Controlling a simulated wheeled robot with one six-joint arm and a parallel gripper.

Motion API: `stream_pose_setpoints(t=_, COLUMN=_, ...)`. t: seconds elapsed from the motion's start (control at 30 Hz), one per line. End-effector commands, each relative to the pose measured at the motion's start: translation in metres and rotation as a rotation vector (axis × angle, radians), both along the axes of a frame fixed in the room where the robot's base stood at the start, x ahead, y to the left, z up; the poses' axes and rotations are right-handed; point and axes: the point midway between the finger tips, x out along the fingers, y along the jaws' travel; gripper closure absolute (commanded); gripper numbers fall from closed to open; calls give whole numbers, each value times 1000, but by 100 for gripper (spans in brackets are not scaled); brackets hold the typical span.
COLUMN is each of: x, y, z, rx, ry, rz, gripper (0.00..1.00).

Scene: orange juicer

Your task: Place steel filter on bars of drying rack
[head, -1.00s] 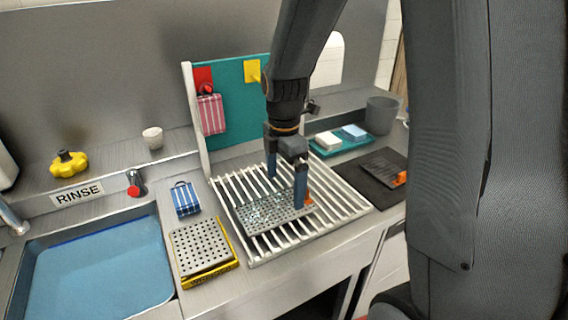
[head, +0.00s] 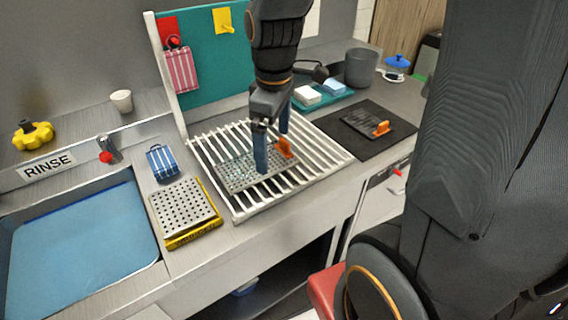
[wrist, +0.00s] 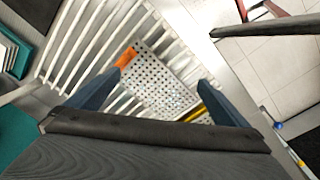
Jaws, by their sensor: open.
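The steel filter (head: 238,174) is a flat perforated plate with an orange tab (head: 284,147) at its right end. It lies on the white bars of the drying rack (head: 325,150), and part of its surface looks speckled. My gripper (head: 273,151) is open over the tab half of the filter, its blue fingers apart. In the wrist view the filter (wrist: 160,85) shows between the two fingers (wrist: 162,80), with the orange tab (wrist: 126,58) near the left finger. I cannot tell whether the fingers touch it.
Another perforated plate (head: 183,207) sits on a yellow tray (head: 195,238) left of the rack, beside the blue sink (head: 80,245). A teal board (head: 205,65) stands behind the rack. A black mat (head: 395,145) with an orange-tabbed plate lies at right.

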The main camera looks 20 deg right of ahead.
Motion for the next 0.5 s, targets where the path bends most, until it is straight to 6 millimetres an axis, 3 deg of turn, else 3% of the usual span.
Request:
stream_pose_setpoints(t=0.1, x=-20, y=-2, z=-15, rx=22, ry=-18, rz=-282, gripper=0)
stream_pose_setpoints(t=0.3, x=-45, y=-5, z=-33, rx=60, ry=-44, rz=-664, gripper=0)
stream_pose_setpoints(t=0.5, x=-54, y=-5, z=-39, rx=81, ry=-56, rz=-827, gripper=0)
